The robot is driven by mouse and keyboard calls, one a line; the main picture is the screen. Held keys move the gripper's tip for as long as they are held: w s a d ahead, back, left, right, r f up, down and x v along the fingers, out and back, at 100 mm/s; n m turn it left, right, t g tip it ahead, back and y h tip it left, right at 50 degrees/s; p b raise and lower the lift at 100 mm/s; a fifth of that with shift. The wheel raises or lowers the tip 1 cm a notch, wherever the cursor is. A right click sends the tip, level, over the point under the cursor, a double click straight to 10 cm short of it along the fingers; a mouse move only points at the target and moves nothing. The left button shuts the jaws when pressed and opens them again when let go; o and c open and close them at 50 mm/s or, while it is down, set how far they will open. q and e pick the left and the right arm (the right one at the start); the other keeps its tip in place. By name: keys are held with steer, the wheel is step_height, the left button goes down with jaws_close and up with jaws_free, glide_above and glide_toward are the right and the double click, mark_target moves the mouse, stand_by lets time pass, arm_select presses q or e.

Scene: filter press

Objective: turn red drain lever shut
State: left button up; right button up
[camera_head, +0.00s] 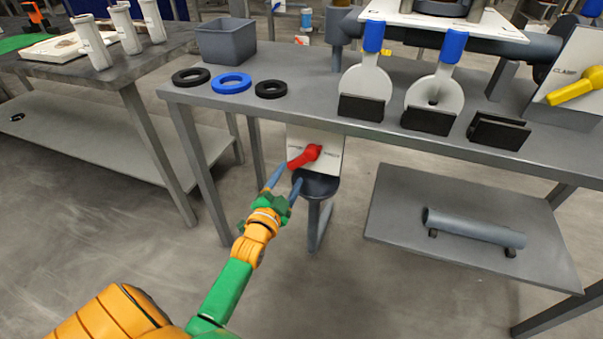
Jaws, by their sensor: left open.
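The red drain lever (304,157) sits on a white labelled plate (328,150) under the front edge of the table. Its handle points to the left and slightly down from its pivot. The label is too small to read. My left gripper (282,181) is open, with its two blue fingers pointing up toward the lever's handle end. The fingertips are just below the handle; I cannot tell whether they touch it. My right gripper is not in view.
A dark funnel (318,186) on a stand is right below the plate. The table (320,100) overhangs the lever and holds rings, a grey bin (226,40) and white paddles in black slots. A yellow clamp lever (575,88) is at right. A low shelf (400,205) carries a pipe.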

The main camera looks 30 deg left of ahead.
mark_target(297, 165)
arm_select(q)
steer(key=b+x, duration=0.1)
steer(key=x, duration=0.3)
steer(key=shift+w+f, duration=0.1)
steer(key=shift+w, duration=0.25)
jaws_close()
stand_by(1.0)
